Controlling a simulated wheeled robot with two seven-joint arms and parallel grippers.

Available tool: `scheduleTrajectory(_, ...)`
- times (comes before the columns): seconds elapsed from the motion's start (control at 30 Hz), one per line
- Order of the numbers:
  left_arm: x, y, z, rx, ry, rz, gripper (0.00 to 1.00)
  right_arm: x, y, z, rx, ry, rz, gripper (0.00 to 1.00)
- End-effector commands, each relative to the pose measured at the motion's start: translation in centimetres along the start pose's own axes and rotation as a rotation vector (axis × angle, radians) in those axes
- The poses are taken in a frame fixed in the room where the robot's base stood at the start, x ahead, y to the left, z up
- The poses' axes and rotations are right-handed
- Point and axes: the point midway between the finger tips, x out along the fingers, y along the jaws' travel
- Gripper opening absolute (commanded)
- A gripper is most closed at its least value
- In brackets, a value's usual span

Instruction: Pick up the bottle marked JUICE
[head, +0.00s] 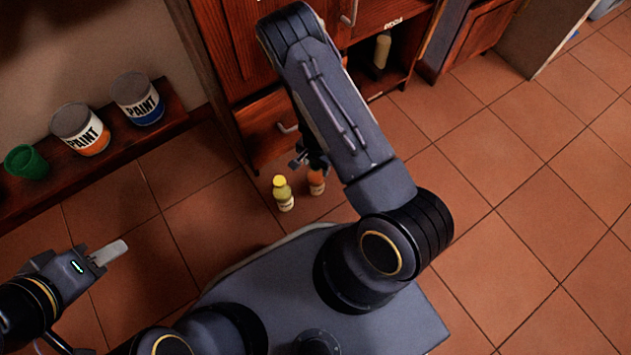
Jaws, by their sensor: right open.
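Two small bottles stand upright on the tiled floor in front of the wooden cabinet. One is yellow-green with a yellow cap (284,196) and a pale label. The other is an orange bottle (316,183), partly hidden behind my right arm and gripper. The labels are too small to read, so I cannot tell which is marked JUICE. My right gripper (310,163) is open, just above the orange bottle in the picture and partly hidden by my arm. Whether it touches the bottle is unclear. My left gripper (108,253) is over the floor at left, away from both bottles.
A low wooden shelf (170,113) at left holds two PAINT cans, one orange (86,138) and one blue (145,108), and a green cup (26,163). The wooden cabinet (262,125) stands behind the bottles. Open floor (520,180) lies to the right.

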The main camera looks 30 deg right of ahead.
Motion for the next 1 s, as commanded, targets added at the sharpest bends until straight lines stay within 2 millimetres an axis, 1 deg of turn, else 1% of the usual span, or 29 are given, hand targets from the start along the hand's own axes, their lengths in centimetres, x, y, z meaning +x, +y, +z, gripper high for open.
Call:
scheduleTrajectory(0.17,-0.06,0.03,-0.04,0.0,0.0,0.0,0.36,-0.05,-0.01,0.01,0.0,0.0,0.0,0.57)
scheduleTrajectory(0.2,-0.06,0.03,-0.04,0.0,0.0,0.0,0.36,-0.05,-0.01,0.01,0.0,0.0,0.0,0.55)
scheduleTrajectory(0.6,-0.05,0.02,-0.04,0.0,0.0,0.0,0.36,-0.06,0.0,0.01,0.0,-0.001,0.0,0.02)
scheduleTrajectory(0.63,-0.05,0.02,-0.04,0.0,0.0,0.0,0.36,-0.05,0.0,0.01,0.0,-0.001,0.0,0.0)
scheduleTrajectory(1.0,-0.06,0.03,-0.04,0.0,0.0,0.0,0.36,-0.09,-0.02,0.0,0.0,0.0,-0.001,0.0)
